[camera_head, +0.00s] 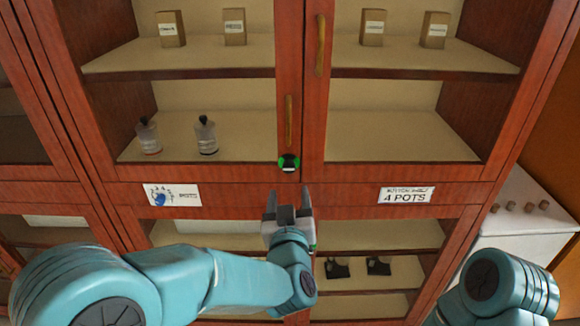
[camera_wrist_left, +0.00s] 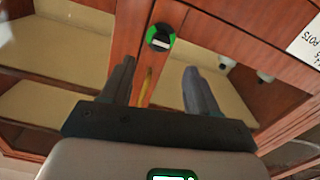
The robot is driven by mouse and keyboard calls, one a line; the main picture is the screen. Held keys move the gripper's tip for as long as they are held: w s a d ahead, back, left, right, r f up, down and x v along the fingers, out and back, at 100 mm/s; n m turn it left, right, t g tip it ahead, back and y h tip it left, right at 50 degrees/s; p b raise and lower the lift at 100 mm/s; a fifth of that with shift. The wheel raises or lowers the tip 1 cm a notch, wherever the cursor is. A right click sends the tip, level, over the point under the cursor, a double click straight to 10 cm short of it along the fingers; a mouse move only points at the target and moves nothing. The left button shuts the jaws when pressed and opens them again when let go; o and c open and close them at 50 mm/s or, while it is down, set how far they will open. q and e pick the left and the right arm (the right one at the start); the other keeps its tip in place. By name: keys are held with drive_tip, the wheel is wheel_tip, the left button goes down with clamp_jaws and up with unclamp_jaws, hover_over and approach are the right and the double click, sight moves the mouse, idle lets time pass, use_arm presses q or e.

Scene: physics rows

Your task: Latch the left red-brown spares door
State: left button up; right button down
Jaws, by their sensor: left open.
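The left red-brown door (camera_head: 289,60) is a framed glass-like panel standing in line with its neighbour and looks closed. It has a vertical brass handle (camera_head: 288,122). Below the handle, at the door's lower right corner, is a round black latch knob with green sides and a white bar (camera_head: 289,162). The knob also shows in the left wrist view (camera_wrist_left: 160,38), above and beyond the fingertips. My left gripper (camera_head: 288,198) is open and empty, just below the knob in the head view and apart from it. My right gripper is out of view; only its arm shows at lower right.
The right door has its own brass handle (camera_head: 320,45). Shelves behind hold small boxes (camera_head: 171,29) and two jars (camera_head: 206,136). Signs (camera_head: 407,195) sit on the rail below. Lower shelves hold dark items (camera_head: 337,268). A white appliance (camera_head: 525,205) stands at right.

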sight(289, 169)
use_arm(q)
drive_tip(key=w+p, duration=0.2)
drive_tip(key=w, duration=0.6)
drive_tip(key=shift+w, duration=0.4)
drive_tip(key=shift+w+a, duration=0.1)
drive_tip(key=shift+w, duration=0.55)
drive_tip(key=c, duration=1)
